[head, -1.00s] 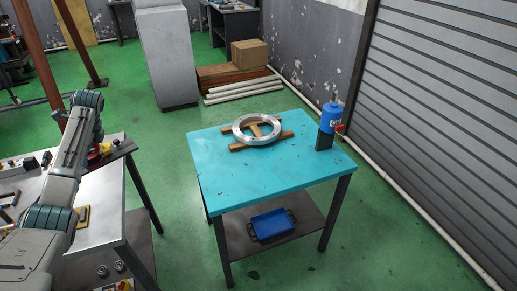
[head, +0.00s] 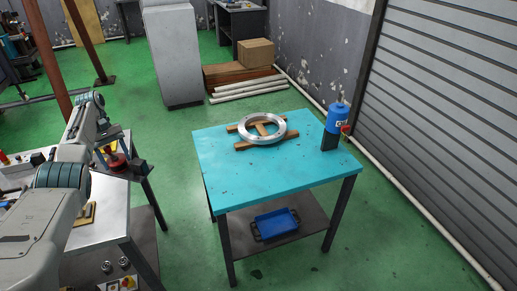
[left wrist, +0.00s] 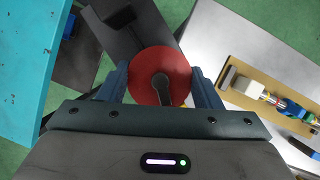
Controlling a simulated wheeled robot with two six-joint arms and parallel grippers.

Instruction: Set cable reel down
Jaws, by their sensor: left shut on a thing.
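The cable reel shows as a red disc (left wrist: 150,68) with a dark centre post in the left wrist view. It is also a small red shape (head: 118,162) in the head view, partly hidden by my arm. My left gripper (left wrist: 160,84) is shut on it, with a finger on each side. The reel is over a dark ledge (left wrist: 125,28) at the corner of the grey metal table (head: 103,212). I cannot tell whether it touches the ledge. My right gripper is in neither view.
A turquoise table (head: 250,175) stands to the right, with a metal ring (head: 280,125) on wooden strips and a blue cylinder (head: 338,117). A blue tray (head: 277,224) is on its lower shelf. A wooden block with coloured fittings (left wrist: 270,90) lies on the metal table.

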